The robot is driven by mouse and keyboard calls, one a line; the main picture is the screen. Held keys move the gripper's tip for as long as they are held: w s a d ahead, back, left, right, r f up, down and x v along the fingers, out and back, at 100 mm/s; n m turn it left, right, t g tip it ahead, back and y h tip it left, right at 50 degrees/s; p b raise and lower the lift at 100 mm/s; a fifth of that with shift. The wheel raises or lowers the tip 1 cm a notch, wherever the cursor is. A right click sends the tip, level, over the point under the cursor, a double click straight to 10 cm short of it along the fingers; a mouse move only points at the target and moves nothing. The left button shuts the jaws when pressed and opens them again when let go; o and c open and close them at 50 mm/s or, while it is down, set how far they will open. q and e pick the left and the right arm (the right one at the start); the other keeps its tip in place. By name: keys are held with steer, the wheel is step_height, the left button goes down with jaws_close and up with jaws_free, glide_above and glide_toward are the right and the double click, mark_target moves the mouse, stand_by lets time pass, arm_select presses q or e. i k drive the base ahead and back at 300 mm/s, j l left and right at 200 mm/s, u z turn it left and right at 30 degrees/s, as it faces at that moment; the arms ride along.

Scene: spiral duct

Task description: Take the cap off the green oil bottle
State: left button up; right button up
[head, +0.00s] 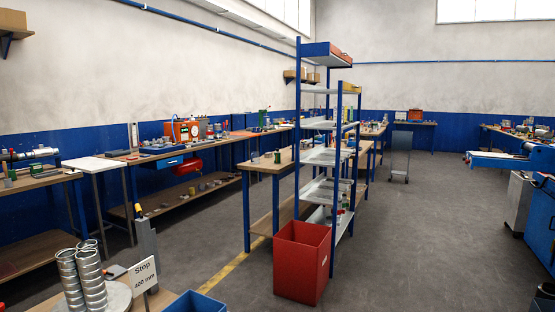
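I cannot make out a green oil bottle or its cap for certain. A small greenish item (277,157) stands on the wooden bench left of the shelf rack, too small to identify. A taller green item (264,117) stands on the far bench along the left wall; I cannot tell what it is. Neither of my grippers is in view.
A red bin (302,262) stands on the floor before the blue shelf rack (298,130). Close at lower left are spiral metal ducts (88,275), a "Stop 400 mm" sign (145,276) and a blue crate (196,303). The floor (420,240) right of the rack is clear.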

mark_target(276, 154)
steer(key=i+l+z, duration=0.35)
steer(key=i, duration=0.25)
steer(key=i+l+z, duration=0.15)
steer(key=i+z, duration=0.2)
steer(key=i, duration=0.3)
steer(key=i+z, duration=0.3)
steer(key=i, duration=0.4)
steer(key=i+u, duration=0.35)
steer(key=i, duration=0.15)
steer(key=i+u, duration=0.35)
steer(key=i, duration=0.15)
steer(key=i+l+u, duration=0.35)
steer(key=i+j+u, duration=0.2)
steer(key=u, duration=0.2)
steer(key=i+u, duration=0.85)
steer(key=i+l+u, duration=0.1)
steer(key=i+u, duration=0.2)
steer(key=u, duration=0.15)
steer(key=i+j, duration=0.1)
steer(key=i, duration=0.55)
steer(key=i+z, duration=0.1)
steer(key=i, duration=0.5)
steer(key=i+j, duration=0.2)
steer(key=i, duration=0.45)
steer(key=l+z, duration=0.05)
